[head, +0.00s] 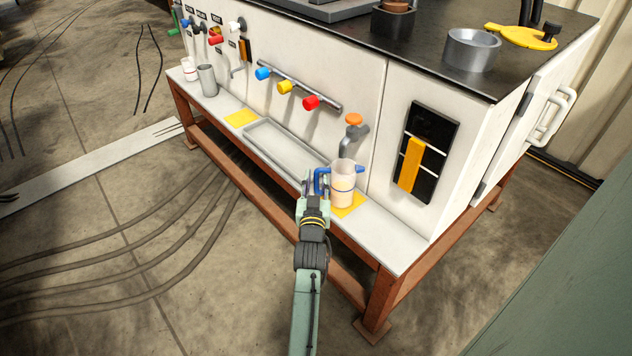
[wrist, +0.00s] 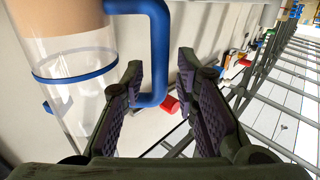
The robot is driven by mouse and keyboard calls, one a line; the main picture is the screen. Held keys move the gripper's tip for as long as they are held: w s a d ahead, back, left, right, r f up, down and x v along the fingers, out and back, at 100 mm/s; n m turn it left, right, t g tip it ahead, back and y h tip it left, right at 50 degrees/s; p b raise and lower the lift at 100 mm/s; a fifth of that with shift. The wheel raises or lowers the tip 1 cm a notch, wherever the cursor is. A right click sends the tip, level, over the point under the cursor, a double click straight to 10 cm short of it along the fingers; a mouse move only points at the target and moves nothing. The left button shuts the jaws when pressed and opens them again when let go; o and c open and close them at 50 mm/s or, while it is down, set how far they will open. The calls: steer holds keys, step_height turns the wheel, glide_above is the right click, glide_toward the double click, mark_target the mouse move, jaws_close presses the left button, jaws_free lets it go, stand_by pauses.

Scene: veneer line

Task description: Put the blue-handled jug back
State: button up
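The blue-handled jug (head: 343,187) is clear, with pale contents and a blue band, and stands upright at a yellow square (head: 356,206) on the bench's narrow ledge, below a tap with an orange knob (head: 353,120). My gripper (head: 316,187) is at the jug's left, by the handle. In the wrist view the jug (wrist: 72,85) fills the left side and its blue handle (wrist: 160,45) shows at the gap between the fingertips of my gripper (wrist: 161,62). The fingers are apart and open. I cannot tell whether the left finger touches the handle.
A shallow grey tray (head: 262,133) lies left along the ledge. Another yellow square (head: 241,117) is bare. A grey cylinder (head: 207,80) and a white cup (head: 189,70) stand at the far left end. A rail with coloured valves (head: 285,87) juts out above the tray.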

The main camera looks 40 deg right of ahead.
steer(key=shift+o, duration=0.3)
steer(key=shift+r, duration=0.1)
steer(key=v, duration=1.2)
steer(key=shift+b, duration=0.4)
